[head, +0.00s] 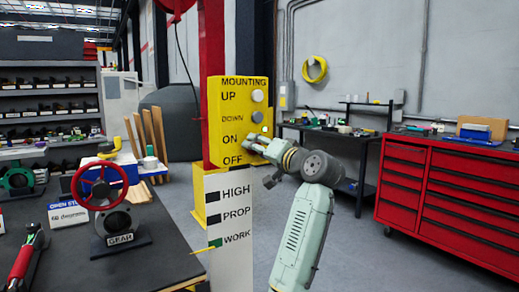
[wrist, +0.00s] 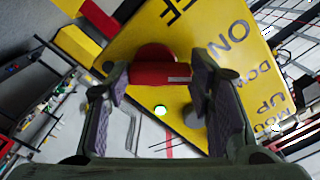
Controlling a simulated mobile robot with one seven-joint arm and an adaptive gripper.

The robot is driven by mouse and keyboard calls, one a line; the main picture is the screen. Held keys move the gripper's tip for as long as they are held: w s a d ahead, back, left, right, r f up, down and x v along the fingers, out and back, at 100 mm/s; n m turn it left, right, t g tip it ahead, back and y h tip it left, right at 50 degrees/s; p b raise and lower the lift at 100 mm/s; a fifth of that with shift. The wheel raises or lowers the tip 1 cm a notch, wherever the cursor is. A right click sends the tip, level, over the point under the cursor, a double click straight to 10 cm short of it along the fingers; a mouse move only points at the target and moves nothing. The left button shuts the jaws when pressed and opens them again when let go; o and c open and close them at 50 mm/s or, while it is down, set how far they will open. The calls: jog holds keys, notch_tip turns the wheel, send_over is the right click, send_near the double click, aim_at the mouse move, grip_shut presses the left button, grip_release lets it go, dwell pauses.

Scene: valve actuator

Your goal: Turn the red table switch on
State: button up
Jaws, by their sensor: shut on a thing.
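The yellow control panel (head: 223,116) carries the words MOUNTING, UP, DOWN, ON and OFF. In the wrist view the red switch (wrist: 155,54) sticks out from the panel's face near the ON and OFF lettering. My gripper (wrist: 160,76) is at the panel, with one finger on each side of the red switch, shut on it. In the head view my gripper (head: 254,143) hides the switch.
A black table (head: 165,258) at the left bears a red valve wheel (head: 103,187) on a stand marked GEAR. A white board (head: 226,222) marked HIGH, PROP and WORK stands below the panel. A red tool cabinet (head: 445,190) stands at the right. Open floor lies between.

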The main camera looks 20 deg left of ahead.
dwell(0.3)
jog(key=o, duration=1.2)
jog(key=shift+c, duration=0.2)
jog(key=v, duration=1.2)
